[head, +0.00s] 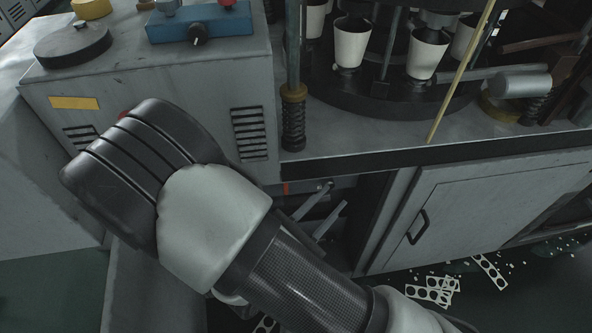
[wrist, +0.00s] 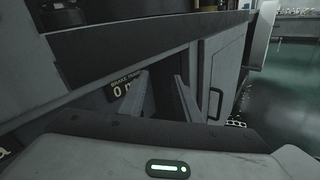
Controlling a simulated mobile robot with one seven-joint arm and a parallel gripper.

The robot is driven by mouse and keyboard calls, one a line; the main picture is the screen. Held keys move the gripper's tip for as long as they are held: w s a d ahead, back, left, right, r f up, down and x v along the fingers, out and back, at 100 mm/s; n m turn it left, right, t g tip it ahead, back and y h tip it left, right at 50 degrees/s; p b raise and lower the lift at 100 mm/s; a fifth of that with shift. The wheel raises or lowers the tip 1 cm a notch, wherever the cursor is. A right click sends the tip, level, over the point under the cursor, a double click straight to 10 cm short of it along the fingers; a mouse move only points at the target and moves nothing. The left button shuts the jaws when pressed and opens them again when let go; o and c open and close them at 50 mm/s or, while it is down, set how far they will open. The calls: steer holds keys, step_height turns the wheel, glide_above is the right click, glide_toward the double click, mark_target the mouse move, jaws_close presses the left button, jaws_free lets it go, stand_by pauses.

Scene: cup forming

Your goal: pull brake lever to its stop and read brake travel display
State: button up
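The brake travel display (wrist: 122,89) is a dark plate with white lettering in the wrist view. It reads "0" and then part of an "m"; my left finger covers the rest. My gripper (wrist: 161,78) points at the dark recess under the counter, its two fingers apart with nothing seen between them. In the head view its fingers (head: 335,197) stick out past my forearm beside the recess. I cannot make out the brake lever for certain; a small rounded end near the fingertips in the head view is too unclear to name.
A grey cabinet door (head: 480,212) with a dark handle (head: 418,227) lies right of the recess. Above is the counter edge (head: 430,150) and a turntable (head: 390,98) with white cups (head: 351,42). Punched scrap strips (head: 432,291) litter the floor. A blue control box (head: 200,24) sits upper left.

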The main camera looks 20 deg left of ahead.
steer(key=s+a+f+n+y+b, duration=0.1)
steer(key=s+a+f+n+y, duration=0.35)
steer(key=f, duration=0.25)
steer(key=s+a+f+n+y+b, duration=0.1)
steer(key=s+a+f+n+y, duration=0.25)
steer(key=f+n+y, duration=0.25)
steer(key=b, duration=0.2)
glide_toward(285, 189)
steer(key=w+a+r, duration=0.2)
steer(key=w, duration=0.5)
steer(key=shift+w+r+t+y, duration=0.2)
steer(key=shift+w+t+y, duration=0.15)
steer(key=shift+t, duration=0.05)
steer(key=shift+a, duration=0.1)
jaws_close()
